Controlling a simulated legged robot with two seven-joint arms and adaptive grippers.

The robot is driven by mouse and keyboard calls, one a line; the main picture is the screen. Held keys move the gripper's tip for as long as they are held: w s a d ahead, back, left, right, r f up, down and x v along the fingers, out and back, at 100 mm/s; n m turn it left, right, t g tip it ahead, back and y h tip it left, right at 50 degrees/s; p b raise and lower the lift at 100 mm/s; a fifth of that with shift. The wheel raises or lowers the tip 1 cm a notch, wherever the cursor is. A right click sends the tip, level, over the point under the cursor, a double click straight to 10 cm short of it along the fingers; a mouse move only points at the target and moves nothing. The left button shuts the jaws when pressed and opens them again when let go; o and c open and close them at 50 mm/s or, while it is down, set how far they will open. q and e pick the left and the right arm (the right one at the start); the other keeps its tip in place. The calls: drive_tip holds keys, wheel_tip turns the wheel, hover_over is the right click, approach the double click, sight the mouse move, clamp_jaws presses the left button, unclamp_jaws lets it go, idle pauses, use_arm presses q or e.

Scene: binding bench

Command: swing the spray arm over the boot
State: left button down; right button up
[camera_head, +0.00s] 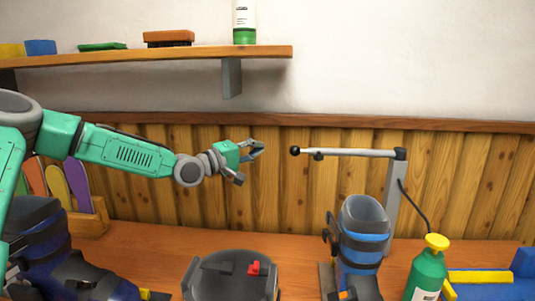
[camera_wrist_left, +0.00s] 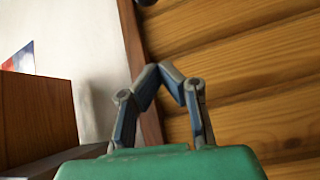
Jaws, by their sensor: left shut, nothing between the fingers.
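The spray arm (camera_head: 350,152) is a thin pale bar reaching left from the top of a grey post (camera_head: 393,208). It has a black knob (camera_head: 295,151) at its free end and a small dark nozzle (camera_head: 318,156) near it. The grey and blue boot (camera_head: 365,247) stands upright below the bar; the nozzle is left of the boot in the picture. My left gripper (camera_head: 260,148) is left of the knob, apart from it, at similar height. In the left wrist view its fingers (camera_wrist_left: 170,80) meet at the tips, empty. My right gripper is out of view.
A green bottle (camera_head: 427,274) with a yellow cap stands right of the boot, a dark hose above it. A dark round device (camera_head: 232,278) is at front centre, another boot (camera_head: 35,240) at left. A shelf (camera_head: 150,57) runs above my left arm.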

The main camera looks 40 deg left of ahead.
use_arm(q)
drive_tip(key=w+d+p, duration=0.1)
drive_tip(key=w+d, duration=0.4)
drive_tip(key=w, duration=0.1)
drive_tip(key=shift+w+d+f, duration=0.15)
drive_tip(key=shift+d+f, duration=0.05)
idle(0.5)
